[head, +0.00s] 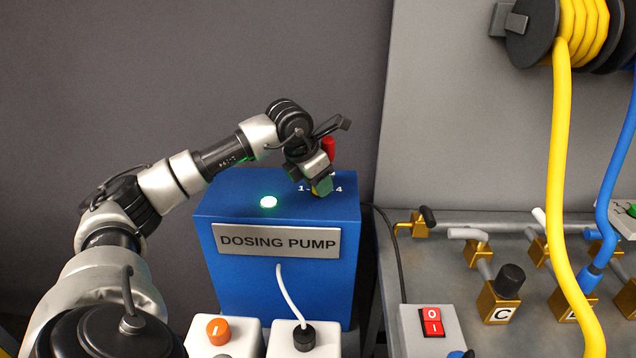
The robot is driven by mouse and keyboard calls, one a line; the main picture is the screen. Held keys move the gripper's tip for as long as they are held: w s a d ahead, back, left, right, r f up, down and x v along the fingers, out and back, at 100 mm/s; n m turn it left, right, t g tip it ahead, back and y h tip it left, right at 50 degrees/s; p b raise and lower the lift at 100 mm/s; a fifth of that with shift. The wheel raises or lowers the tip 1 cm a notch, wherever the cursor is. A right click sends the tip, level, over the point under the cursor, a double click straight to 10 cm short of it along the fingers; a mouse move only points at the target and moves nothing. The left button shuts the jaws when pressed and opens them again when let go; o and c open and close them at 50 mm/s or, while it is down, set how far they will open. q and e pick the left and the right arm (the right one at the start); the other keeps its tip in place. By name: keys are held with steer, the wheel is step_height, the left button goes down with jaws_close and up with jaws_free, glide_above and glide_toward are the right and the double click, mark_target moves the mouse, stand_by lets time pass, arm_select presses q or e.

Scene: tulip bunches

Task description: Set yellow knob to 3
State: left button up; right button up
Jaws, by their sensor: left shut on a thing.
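The yellow knob (314,191) is on top of the blue dosing pump (285,275), mostly hidden by my left gripper (321,188). Only a small bit of yellow shows at the fingers. My left gripper points down and is shut on the knob. Beside the knob a "1" shows to the left and a "4" to the right; the other numbers and the knob's pointer are hidden. A green light (268,202) glows on the pump's top. My right gripper is not in view.
A red part (328,147) shows just behind my gripper. Two white boxes stand before the pump, one with an orange button (219,331). At the right are a switch box (431,325), brass valves (500,300), a yellow hose (561,180) and a blue hose (612,190).

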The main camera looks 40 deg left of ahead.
arm_select(q)
steer(key=shift+m+h, duration=0.3)
steer(key=shift+m, duration=0.4)
steer(key=o, duration=0.9)
steer(key=shift+r, duration=0.1)
steer(key=v, duration=1)
steer(key=shift+s+r, duration=0.15)
steer(key=shift+r, duration=0.2)
